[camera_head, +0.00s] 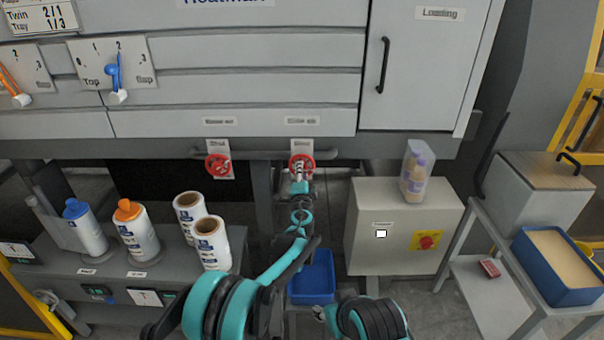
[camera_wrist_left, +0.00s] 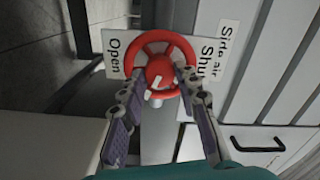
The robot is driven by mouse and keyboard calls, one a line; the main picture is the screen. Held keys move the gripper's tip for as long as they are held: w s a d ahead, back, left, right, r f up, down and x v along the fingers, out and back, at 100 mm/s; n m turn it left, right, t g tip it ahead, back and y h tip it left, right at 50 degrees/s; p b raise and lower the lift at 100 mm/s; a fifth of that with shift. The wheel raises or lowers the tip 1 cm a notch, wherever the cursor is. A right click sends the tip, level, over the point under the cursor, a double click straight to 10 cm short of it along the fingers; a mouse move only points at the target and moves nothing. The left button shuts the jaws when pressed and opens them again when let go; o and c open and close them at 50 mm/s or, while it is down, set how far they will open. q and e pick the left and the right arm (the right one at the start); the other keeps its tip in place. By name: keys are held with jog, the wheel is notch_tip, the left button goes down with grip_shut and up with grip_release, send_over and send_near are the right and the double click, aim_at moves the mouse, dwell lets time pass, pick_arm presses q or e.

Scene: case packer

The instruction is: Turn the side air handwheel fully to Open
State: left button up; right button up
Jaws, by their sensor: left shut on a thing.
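The side air handwheel (camera_head: 301,160) is the right one of two red wheels under the machine's front. It is a red ring with a red hub, and it also shows in the left wrist view (camera_wrist_left: 152,41). A white pointer at its hub points downward in that view. The plate behind (camera_wrist_left: 113,52) reads Open on the left and Shut on the right. My left gripper (camera_head: 301,178) has its fingers (camera_wrist_left: 168,88) at the wheel's near rim and is shut on it. The fingers hide part of the near rim.
The other red handwheel (camera_head: 218,165) is just left, beside a grey bar (camera_head: 260,154). A grey box (camera_head: 400,210) with a red knob stands to the right below. Bottles and white rolls (camera_head: 212,245) stand at lower left. A blue bin (camera_head: 312,280) is below.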

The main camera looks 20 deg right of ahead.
pick_arm(q)
jog(key=m, duration=1.3)
jog(key=shift+f, duration=0.1)
jog(key=shift+m, duration=0.4)
jog(key=o, duration=1.2)
jog(key=shift+c, duration=0.2)
jog(key=v, duration=1.2)
